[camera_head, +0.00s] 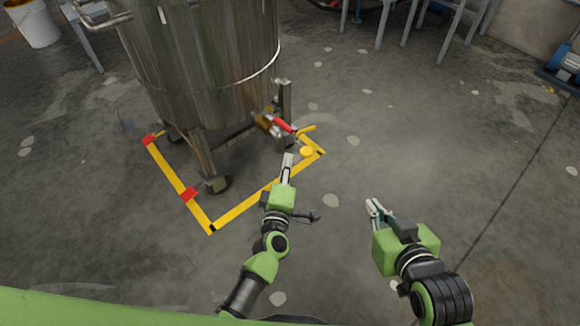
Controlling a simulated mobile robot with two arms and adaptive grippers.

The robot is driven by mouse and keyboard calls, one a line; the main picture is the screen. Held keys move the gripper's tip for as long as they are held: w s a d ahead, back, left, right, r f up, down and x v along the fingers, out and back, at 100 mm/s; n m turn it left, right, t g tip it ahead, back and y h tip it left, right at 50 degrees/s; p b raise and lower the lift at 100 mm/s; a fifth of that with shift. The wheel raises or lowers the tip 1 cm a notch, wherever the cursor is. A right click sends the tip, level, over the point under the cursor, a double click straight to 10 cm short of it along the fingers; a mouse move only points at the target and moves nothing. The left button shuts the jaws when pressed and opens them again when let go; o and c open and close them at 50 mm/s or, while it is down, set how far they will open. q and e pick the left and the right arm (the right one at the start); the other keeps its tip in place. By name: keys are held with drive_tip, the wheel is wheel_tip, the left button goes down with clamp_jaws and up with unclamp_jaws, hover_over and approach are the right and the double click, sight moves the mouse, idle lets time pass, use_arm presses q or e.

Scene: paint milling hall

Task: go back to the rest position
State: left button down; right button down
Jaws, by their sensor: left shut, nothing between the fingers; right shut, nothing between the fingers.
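My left gripper (287,163) is shut and empty. In the head view it shows in front of the steel tank, over the yellow floor tape. My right gripper (372,207) is shut and empty, over bare floor to the right of the left one. Both green and black arms come in from the bottom edge and reach forward. The two grippers are apart from each other. Whether the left fingertips touch anything near the tank cannot be told.
A large steel tank (205,60) on wheeled legs stands ahead, inside a yellow tape outline (240,207) with red patches. A red-handled valve (281,124) sits low on it. A white bucket (35,25) is far left, a blue machine (567,62) far right.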

idle(0.5)
